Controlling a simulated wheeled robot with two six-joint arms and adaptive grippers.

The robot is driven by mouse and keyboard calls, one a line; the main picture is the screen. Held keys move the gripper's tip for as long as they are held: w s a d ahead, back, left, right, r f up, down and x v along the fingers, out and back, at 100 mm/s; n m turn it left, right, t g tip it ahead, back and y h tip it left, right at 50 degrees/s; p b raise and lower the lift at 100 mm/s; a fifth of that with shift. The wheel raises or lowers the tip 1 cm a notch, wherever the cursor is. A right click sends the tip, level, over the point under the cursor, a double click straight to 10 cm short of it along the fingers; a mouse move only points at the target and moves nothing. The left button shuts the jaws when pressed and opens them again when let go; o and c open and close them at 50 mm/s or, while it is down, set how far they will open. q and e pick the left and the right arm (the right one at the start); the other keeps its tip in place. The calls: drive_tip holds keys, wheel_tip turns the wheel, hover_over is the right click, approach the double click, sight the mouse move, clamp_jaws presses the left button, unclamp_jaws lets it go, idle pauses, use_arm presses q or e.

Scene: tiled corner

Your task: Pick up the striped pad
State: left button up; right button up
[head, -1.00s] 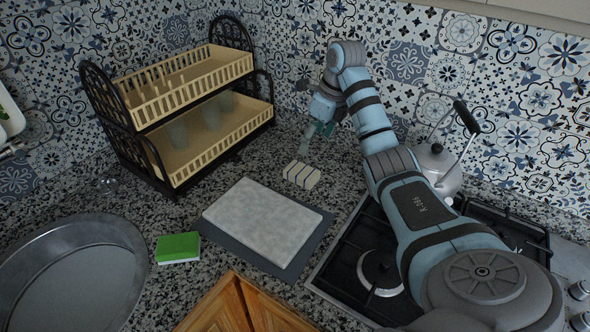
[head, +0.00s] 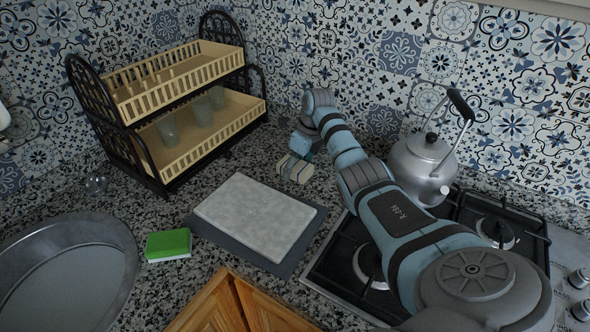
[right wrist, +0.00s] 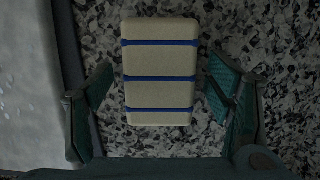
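The striped pad (head: 292,168) is cream with dark blue stripes and lies on the granite counter behind the cutting board. In the right wrist view the pad (right wrist: 160,72) lies between the spread fingers of my right gripper (right wrist: 160,105), with a gap on each side. In the head view my right gripper (head: 303,150) is low over the pad and partly hides it; its fingers are hard to make out there. My left gripper is not in view.
A pale board (head: 257,215) on a dark mat (head: 308,232) lies in front of the pad. A two-tier rack (head: 190,150) stands behind left, a kettle (head: 420,165) on the hob at right. A green sponge (head: 168,245) and metal pan (head: 70,270) lie at left.

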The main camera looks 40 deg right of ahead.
sight(296, 165)
drive_tip(key=c, duration=0.9)
wheel_tip(296, 165, up, 20)
drive_tip(key=p, duration=0.2)
drive_tip(key=shift+p, duration=0.4)
drive_tip(key=o, duration=0.4)
drive_tip(key=c, duration=0.4)
